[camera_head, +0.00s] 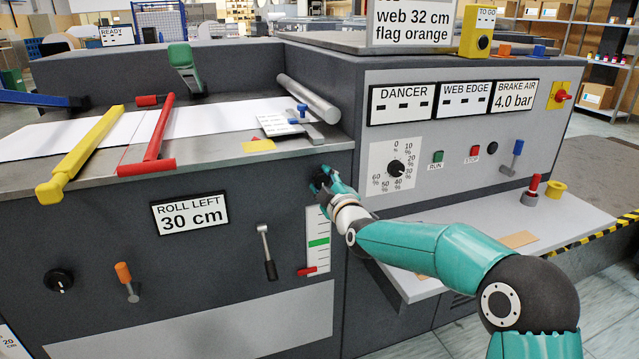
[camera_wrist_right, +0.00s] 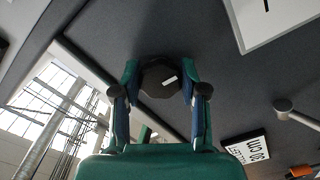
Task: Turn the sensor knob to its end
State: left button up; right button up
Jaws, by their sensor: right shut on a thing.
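My right gripper (camera_head: 326,180) is at the upper right of the machine's dark front panel, above a white scale. In the right wrist view, the gripper (camera_wrist_right: 160,82) has one finger on each side of a dark faceted knob (camera_wrist_right: 158,74) and is shut on it. A short white mark shows on the knob's face, tilted in that view. In the head view the fingers mostly hide this knob. No label for it is readable, so I cannot tell its setting. My left gripper is in neither view.
A white scale with a green band (camera_head: 318,242) and a black-handled lever (camera_head: 269,268) are close below the gripper. A percent dial (camera_head: 396,168) is to its right. Another black knob (camera_head: 58,280) and an orange-tipped lever (camera_head: 125,273) are far left. A grey shelf (camera_head: 490,228) projects beneath my right arm.

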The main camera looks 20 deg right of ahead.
jog(key=shift+a, duration=0.2)
jog(key=o, duration=1.1)
jog(key=shift+o, duration=0.2)
jog(key=shift+d, duration=0.1)
jog(key=s, duration=1.2)
jog(key=shift+d, duration=0.15)
jog(key=shift+f, duration=0.1)
